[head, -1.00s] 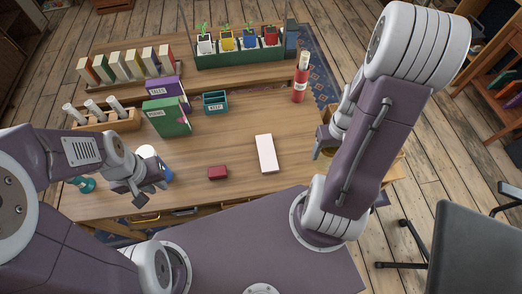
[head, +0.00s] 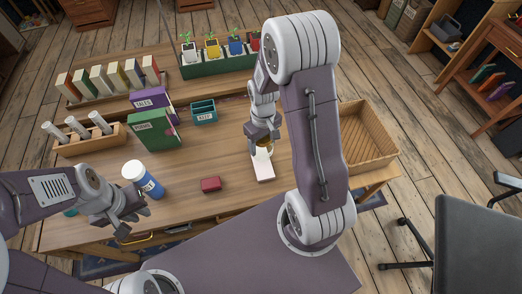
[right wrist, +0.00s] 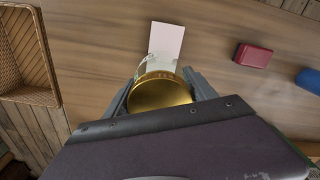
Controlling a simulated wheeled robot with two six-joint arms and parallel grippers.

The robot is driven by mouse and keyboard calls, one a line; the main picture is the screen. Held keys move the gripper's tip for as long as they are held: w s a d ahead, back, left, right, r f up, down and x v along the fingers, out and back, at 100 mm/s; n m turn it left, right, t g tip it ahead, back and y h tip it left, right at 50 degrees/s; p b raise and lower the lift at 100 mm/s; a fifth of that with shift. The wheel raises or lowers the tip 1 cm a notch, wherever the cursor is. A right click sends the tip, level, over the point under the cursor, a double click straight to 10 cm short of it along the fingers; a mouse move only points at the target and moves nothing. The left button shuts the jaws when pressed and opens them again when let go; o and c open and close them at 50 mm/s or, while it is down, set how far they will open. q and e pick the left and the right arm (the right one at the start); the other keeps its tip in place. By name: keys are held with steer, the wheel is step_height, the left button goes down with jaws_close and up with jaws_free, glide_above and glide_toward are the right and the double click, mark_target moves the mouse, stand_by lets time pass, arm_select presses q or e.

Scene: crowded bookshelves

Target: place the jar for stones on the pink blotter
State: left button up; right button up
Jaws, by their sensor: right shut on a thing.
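The jar for stones, with a gold lid (right wrist: 160,92) and a clear labelled body (right wrist: 158,66), is held in my right gripper (head: 262,145). The right gripper (right wrist: 160,90) is shut on it, one finger on each side of the lid. The pale pink blotter (head: 264,172) lies flat on the table, at the jar's far end in the right wrist view (right wrist: 168,38). The jar overlaps the blotter's back end in the head view; I cannot tell whether they touch. My left gripper (head: 133,222) looks open and empty near the table's front left.
A small dark red box (head: 211,184) lies left of the blotter. Green (head: 150,131) and purple (head: 150,98) boxes and a teal bin (head: 204,112) stand farther back. A wicker tray (head: 368,140) is at right.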

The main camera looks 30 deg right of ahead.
steer(key=shift+w+a+f, duration=0.15)
steer(key=shift+w+a, duration=0.05)
steer(key=shift+f+b, duration=0.4)
steer(key=shift+f, duration=1.6)
steer(key=shift+f, duration=0.1)
steer(key=o, duration=1.6)
